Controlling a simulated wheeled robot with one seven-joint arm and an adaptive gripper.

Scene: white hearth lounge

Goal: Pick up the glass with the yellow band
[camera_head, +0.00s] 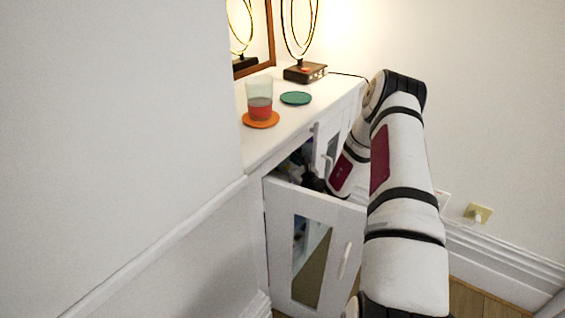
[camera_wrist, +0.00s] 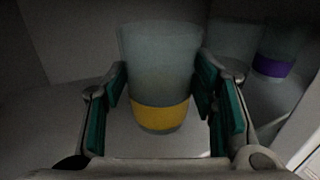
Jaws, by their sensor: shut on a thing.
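The glass with the yellow band (camera_wrist: 160,75) stands between the fingers of my gripper (camera_wrist: 160,95) in the wrist view. It is a clear, greyish tumbler with a yellow band near its base. My gripper is shut on it, with a teal pad against each side. It looks upright inside a dim cabinet; I cannot tell whether its base touches the shelf. In the head view my arm reaches through the open door into the cabinet, and the glass is hidden there.
A glass with a purple band (camera_wrist: 272,66) stands close on the right in the cabinet. The cabinet door (camera_head: 312,245) is open. On the cabinet top are a glass with a red band (camera_head: 259,98) on an orange coaster (camera_head: 261,119), a green coaster (camera_head: 296,98) and a lamp (camera_head: 305,72).

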